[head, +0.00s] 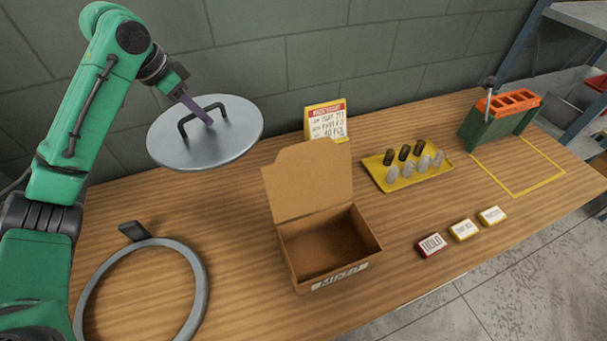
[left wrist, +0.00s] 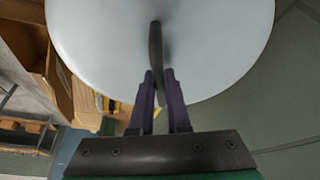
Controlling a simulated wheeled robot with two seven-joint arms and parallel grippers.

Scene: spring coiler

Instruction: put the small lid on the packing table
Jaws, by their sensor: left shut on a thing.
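The small lid (head: 225,145) is a round grey metal disc with a black bar handle (head: 187,125) on top. My left gripper (head: 207,118) is shut on the lid's handle and holds the lid up, slightly tilted, above the back left of the table. In the left wrist view the pale lid (left wrist: 100,40) fills the top, and the fingers of my left gripper (left wrist: 157,85) close around the dark handle (left wrist: 155,50). The packing table (head: 240,225) has a wooden top. My right gripper is not in view.
A grey ring (head: 203,280) with a dark tab lies at front left. An open cardboard box (head: 335,275) stands mid-table. Behind are a sign (head: 326,121) and a yellow tray (head: 440,177) of small cylinders. A green and orange rack (head: 490,125) stands far right. Labelled blocks (head: 431,245) lie near the front edge.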

